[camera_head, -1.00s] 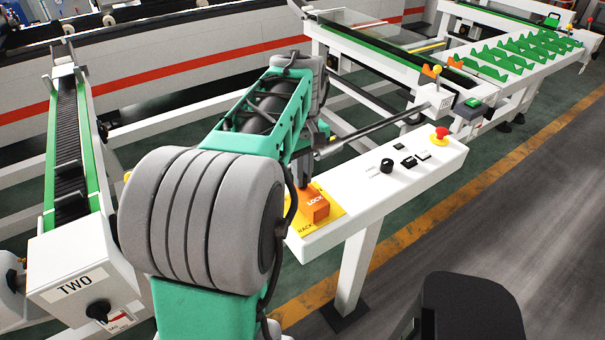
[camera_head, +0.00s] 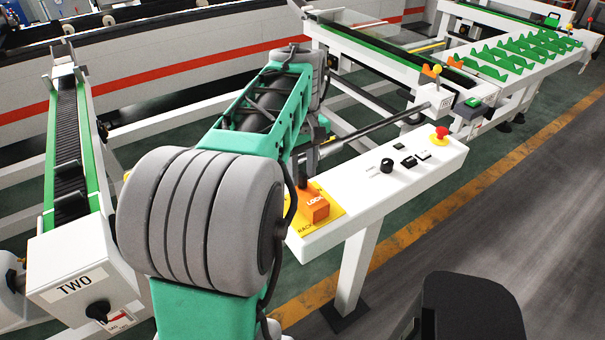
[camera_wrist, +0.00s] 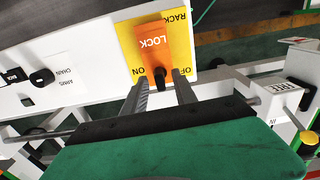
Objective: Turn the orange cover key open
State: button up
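The orange cover (camera_wrist: 152,42), marked LOCK, lies on a yellow plate (camera_wrist: 186,48) with "ON" and "OFF" lettering in the wrist view. The cover also shows in the head view (camera_head: 316,209), at the near end of the white panel. A small dark key (camera_wrist: 160,76) projects at the cover's end. My gripper (camera_wrist: 161,80) is open, its two grey fingers apart on either side of the key. I cannot tell whether either finger touches it. In the head view my arm hides most of the gripper.
The white panel (camera_head: 350,198) also carries a black knob (camera_head: 386,165), small switches and a red stop button (camera_head: 439,134). A metal bar (camera_head: 380,128) runs behind it. A conveyor labelled TWO (camera_head: 75,284) stands at left.

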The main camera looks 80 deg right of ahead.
aim_at(303, 173)
notch_tip(303, 173, up, 7)
jog(key=shift+f, duration=0.15)
